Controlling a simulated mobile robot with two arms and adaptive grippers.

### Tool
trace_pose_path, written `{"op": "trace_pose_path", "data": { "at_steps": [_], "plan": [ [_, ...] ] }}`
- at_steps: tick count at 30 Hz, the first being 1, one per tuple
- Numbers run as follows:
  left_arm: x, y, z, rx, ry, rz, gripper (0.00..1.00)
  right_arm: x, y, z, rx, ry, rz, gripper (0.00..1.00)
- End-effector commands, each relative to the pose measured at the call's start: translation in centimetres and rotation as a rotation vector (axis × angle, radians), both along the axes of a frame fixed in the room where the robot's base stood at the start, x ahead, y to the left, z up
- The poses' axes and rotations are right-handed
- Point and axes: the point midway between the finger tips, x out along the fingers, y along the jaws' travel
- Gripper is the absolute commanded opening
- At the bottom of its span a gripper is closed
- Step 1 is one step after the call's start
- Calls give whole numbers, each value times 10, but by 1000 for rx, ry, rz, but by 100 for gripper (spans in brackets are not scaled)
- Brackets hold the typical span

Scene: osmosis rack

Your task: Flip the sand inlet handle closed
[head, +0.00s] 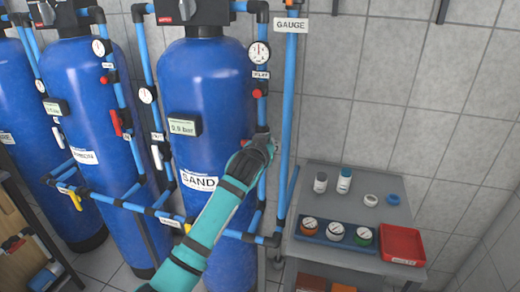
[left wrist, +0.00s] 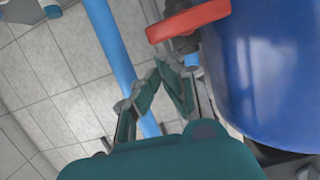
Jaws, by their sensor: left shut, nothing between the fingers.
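The blue tank labelled SAND (head: 199,182) stands left of my left gripper in the head view. In the left wrist view a red handle (left wrist: 188,20) lies beside the blue tank (left wrist: 275,70), just beyond my fingertips (left wrist: 160,68). The fingers are shut and empty, apart from the handle. My right gripper is not in view.
A pressure gauge (head: 259,53) sits above the handle. A taller blue pipe (head: 287,120) with a GAUGE sign (head: 290,25) stands close on the right. A grey cart (head: 385,215) with jars and a red tray (head: 401,245) is at the right. More blue tanks (head: 88,150) stand left.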

Motion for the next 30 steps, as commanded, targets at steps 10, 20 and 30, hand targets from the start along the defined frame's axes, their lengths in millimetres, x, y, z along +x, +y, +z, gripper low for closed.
{"op": "trace_pose_path", "data": {
  "at_steps": [10, 20, 30],
  "plan": [
    [-51, 16, 13, -1, 0, 0, 0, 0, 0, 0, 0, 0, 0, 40],
    [-69, 22, 18, 1, 1, 0, 0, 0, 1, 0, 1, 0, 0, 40],
    [-68, 22, 18, 1, 1, 1, 0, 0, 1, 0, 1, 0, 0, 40]
  ]
}}
